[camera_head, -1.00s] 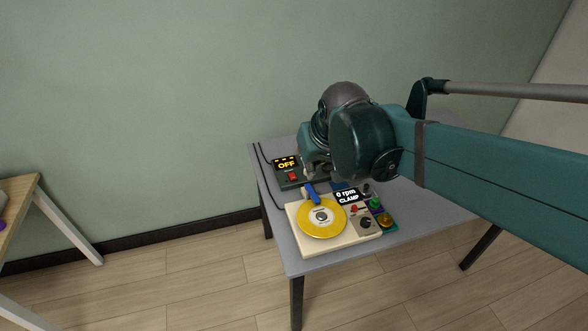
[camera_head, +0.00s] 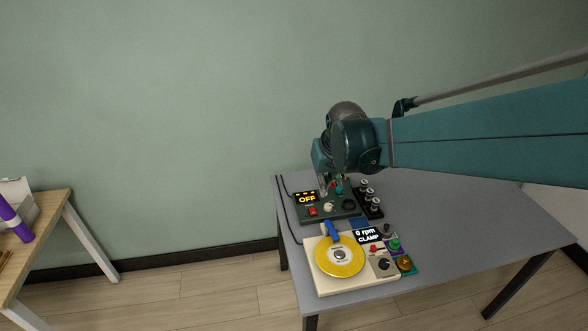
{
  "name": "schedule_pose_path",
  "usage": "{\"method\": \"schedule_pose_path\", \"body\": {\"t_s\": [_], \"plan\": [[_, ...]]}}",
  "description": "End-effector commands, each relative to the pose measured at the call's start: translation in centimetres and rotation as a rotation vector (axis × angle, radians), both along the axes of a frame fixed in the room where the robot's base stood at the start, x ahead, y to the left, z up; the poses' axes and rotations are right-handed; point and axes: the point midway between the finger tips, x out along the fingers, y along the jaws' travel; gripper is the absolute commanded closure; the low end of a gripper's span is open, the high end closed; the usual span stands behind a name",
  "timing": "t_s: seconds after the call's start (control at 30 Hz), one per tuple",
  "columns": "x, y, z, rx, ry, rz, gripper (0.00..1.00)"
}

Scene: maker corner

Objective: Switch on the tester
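The tester is a dark green box (camera_head: 342,209) at the back left of the grey table. Its lit display (camera_head: 306,198) reads OFF in yellow. A red switch (camera_head: 312,211) sits on its front face below the display, with a pale knob (camera_head: 328,207) to the right. My gripper (camera_head: 325,188) hangs just above the tester's back part, right of the display and clear of the red switch. It is small and partly hidden by my wrist, so I cannot tell whether its fingers are open or shut.
In front of the tester stands a cream unit (camera_head: 318,283) with a yellow disc (camera_head: 340,256), a blue arm and a display reading 0 rpm CLAMP (camera_head: 368,236). Coloured buttons (camera_head: 404,264) lie to its right. A black rack (camera_head: 369,199) stands right of the tester. The table's right side is clear.

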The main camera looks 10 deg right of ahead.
Motion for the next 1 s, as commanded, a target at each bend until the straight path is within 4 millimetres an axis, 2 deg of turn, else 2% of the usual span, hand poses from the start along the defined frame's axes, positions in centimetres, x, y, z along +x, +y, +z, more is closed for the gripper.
{"method": "schedule_pose_path", "body": {"t_s": [0.47, 1.0], "plan": [[5.4, -0.7, -2.8, 0.002, 0.054, 0.000, 1.00], [10.6, -1.6, -7.3, 0.004, 0.115, 0.000, 1.00]]}}
